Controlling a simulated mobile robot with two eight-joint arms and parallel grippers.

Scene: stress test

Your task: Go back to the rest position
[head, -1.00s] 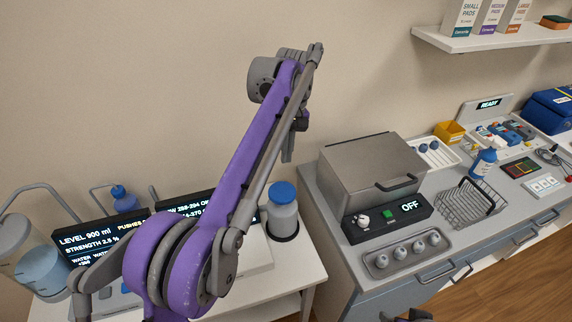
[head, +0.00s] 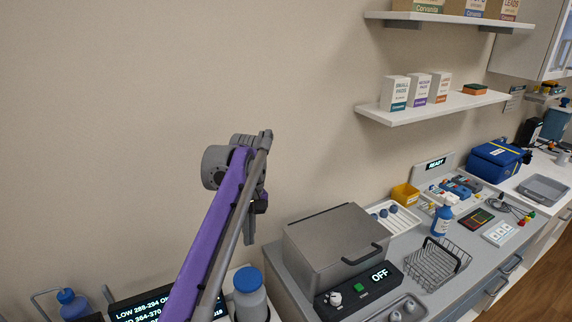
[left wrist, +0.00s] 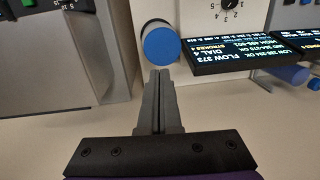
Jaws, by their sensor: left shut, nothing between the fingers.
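My left arm, purple and grey, rises from the bottom of the head view. My left gripper (head: 249,236) hangs at its far end, pointing down, above and left of the steel box. In the left wrist view my left gripper's fingers (left wrist: 160,80) are together with nothing between them. A blue-lidded bottle (left wrist: 161,45) and a dark text display (left wrist: 245,52) lie beyond the fingertips, apart from them. My right gripper is not in the head view.
The steel box (head: 335,245) with its OFF panel stands right of my left arm. The blue-lidded bottle (head: 250,295) and a display (head: 150,305) are low by the arm. A wire basket (head: 437,262) stands farther right. A wall shelf (head: 432,107) holds boxes. The wall above my gripper is bare.

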